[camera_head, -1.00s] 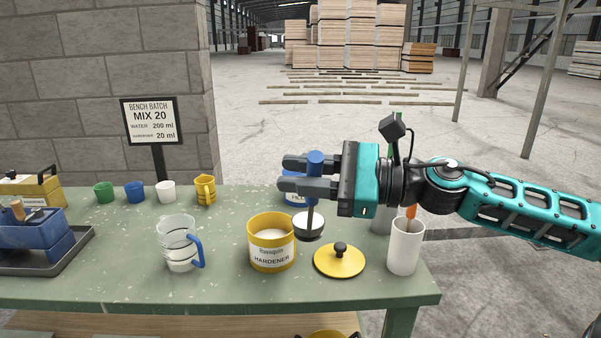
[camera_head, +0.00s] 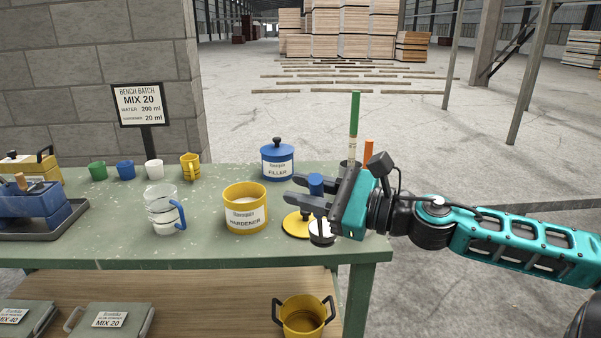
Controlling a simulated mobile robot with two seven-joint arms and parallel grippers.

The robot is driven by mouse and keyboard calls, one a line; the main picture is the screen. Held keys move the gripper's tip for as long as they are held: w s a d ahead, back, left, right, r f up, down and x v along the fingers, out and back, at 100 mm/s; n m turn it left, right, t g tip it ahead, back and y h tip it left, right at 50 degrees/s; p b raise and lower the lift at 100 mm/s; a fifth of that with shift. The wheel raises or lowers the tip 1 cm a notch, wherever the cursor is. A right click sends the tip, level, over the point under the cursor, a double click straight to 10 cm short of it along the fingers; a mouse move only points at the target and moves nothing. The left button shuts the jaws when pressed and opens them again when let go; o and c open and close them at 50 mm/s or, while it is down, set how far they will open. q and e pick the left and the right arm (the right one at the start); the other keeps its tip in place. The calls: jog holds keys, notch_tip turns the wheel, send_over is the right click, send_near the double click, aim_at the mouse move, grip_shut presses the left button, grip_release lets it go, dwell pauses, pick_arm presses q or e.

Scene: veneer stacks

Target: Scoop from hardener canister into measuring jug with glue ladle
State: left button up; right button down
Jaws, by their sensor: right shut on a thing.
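My right gripper (camera_head: 316,194) is shut on the blue handle of the glue ladle (camera_head: 316,184), which hangs with its bowl (camera_head: 321,232) low at the right of the bench. The yellow hardener canister (camera_head: 245,217) stands open to the left of the ladle, with pale material inside. Its yellow lid (camera_head: 296,226) lies on the bench, partly hidden behind the ladle. The clear measuring jug (camera_head: 162,207) with a blue handle stands left of the canister and holds some pale or clear content low down. My left gripper is not in view.
A blue filler canister (camera_head: 277,163) with its lid on stands behind. Small cups, green (camera_head: 97,171), blue (camera_head: 126,169), white (camera_head: 154,169) and yellow (camera_head: 190,166), line the back. A yellow pot (camera_head: 303,316) is below.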

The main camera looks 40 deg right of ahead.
notch_tip(320, 180, down, 10)
jog(key=s+a+m+t+h, duration=0.1)
jog(key=a+m+t+h, duration=0.1)
jog(key=m+h, duration=0.3)
jog(key=s+a+f+h, duration=0.1)
jog(key=a+f+h, duration=0.3)
jog(key=a, duration=0.4)
jog(key=shift+s+m, duration=0.3)
jog(key=shift+m, duration=0.1)
jog(key=shift+w+a, duration=0.1)
jog(key=shift+w, duration=0.05)
